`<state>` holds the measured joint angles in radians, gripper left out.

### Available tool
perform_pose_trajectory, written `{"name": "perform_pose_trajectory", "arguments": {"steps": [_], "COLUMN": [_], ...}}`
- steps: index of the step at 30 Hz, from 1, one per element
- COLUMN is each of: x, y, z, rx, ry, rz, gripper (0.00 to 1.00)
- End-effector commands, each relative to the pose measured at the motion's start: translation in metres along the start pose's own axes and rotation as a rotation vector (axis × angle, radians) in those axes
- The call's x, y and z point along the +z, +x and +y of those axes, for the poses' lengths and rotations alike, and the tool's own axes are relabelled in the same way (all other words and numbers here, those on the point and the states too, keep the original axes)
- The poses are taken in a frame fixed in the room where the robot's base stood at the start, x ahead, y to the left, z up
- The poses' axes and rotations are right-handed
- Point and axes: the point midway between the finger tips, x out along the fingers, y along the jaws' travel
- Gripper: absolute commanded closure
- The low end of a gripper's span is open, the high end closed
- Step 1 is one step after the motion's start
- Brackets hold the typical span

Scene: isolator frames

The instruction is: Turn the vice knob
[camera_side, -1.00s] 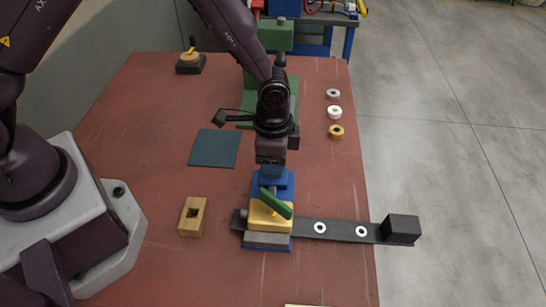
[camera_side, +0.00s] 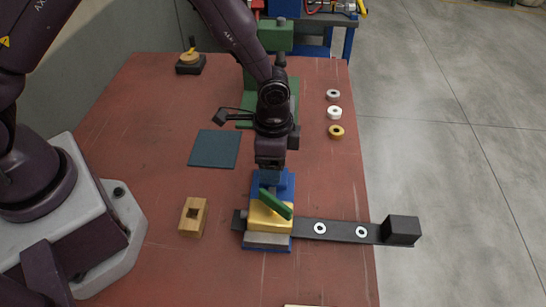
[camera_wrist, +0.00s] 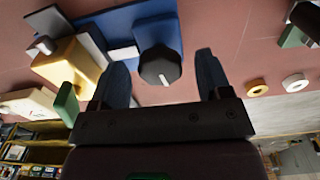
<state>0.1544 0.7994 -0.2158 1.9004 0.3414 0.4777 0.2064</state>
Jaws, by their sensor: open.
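The vice (camera_side: 282,241) has a blue base, a yellow block (camera_side: 262,217) and a green handle (camera_side: 278,203) lying slantwise over it. In the wrist view, the black vice knob (camera_wrist: 160,68) with a white line stands on the blue body (camera_wrist: 158,33). My gripper (camera_side: 270,180) points down over the back of the vice and hides the knob in the side view. In the wrist view its two blue fingers are open, one on each side of the knob, with gaps showing. I cannot tell how far down the fingers reach beside it.
A dark bar (camera_side: 340,231) with two white rings runs right from the vice to a black block (camera_side: 401,229). A wooden block (camera_side: 193,217) stands left. Several small rings (camera_side: 335,131) lie along the right edge. A dark mat (camera_side: 214,148) lies behind left.

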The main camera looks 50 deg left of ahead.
Motion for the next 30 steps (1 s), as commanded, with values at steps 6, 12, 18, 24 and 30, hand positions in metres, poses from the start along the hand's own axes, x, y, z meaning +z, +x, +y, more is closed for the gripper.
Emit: {"name": "perform_pose_trajectory", "arguments": {"steps": [6,12,18,24,30], "x": [-0.001,-0.001,0.000,0.000,0.000], "y": [-0.029,-0.074,-0.111,-0.127,-0.129], "z": [-0.001,-0.001,-0.001,0.000,0.000], "rx": [-0.003,-0.004,-0.003,-0.001,0.000], "ry": [0.000,-0.001,0.000,0.001,0.001], "rz": [0.006,0.006,0.003,0.001,0.000], "gripper": [0.29,0.29,0.29,0.29,0.29]}}
